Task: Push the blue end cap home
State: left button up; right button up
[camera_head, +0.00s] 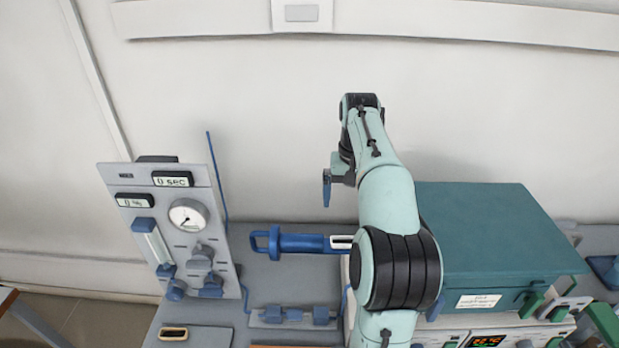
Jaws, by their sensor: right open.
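The blue end cap (300,243) lies level above the bench, left of the furnace, with its loop handle at its left end. A short white piece (341,242) shows at its right end. My arm hides what lies beyond, so I cannot tell how deep the cap sits. My right gripper (327,190) is open and empty, with its blue finger pointing down. In the picture it is above and a little right of the cap, apart from it. My left gripper is not in view.
A grey gas panel (170,225) with a round gauge stands at the left, with a thin blue line rising beside it. The teal-topped furnace (490,230) stands right of my arm. Blue fittings (293,314) sit on the bench in front of the cap. The wall is behind.

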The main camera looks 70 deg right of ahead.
aim_at(280, 242)
jog(key=k+j, duration=0.1)
jog(key=j, duration=0.65)
jog(key=k+j, duration=0.1)
jog(key=j, duration=0.6)
jog(key=k+j, duration=0.1)
jog(key=j, duration=0.65)
